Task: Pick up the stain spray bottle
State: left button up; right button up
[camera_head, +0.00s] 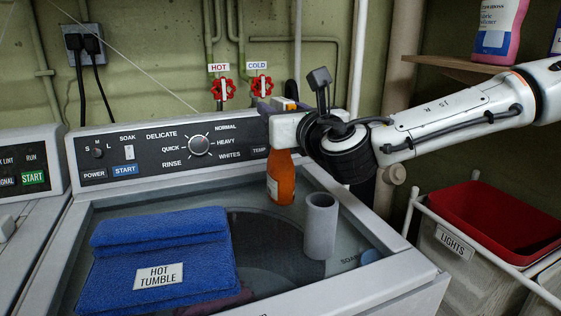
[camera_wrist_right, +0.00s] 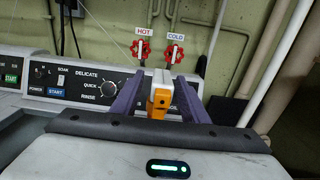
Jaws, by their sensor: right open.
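The stain spray bottle (camera_head: 281,178), orange with a pale label, stands upright on the washer top by the control panel. My right gripper (camera_head: 275,106) is at the height of its spray head and hides part of its upper body. In the right wrist view the white and orange spray head (camera_wrist_right: 160,97) sits between the two purple fingers of my right gripper (camera_wrist_right: 160,82). The fingers are apart, with a gap visible beside the head; contact cannot be made out. My left gripper is not in view.
A grey cylinder (camera_head: 320,226) stands on the washer right of the bottle. A folded blue towel (camera_head: 160,250) labelled HOT TUMBLE lies at the left. The control panel (camera_head: 140,158) and red valves (camera_head: 223,89) are behind. A red bin (camera_head: 490,222) is at the right, below a shelf (camera_head: 465,67).

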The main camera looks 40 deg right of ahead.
grip_shut()
dwell(1.4)
jog(key=shift+r, duration=0.1)
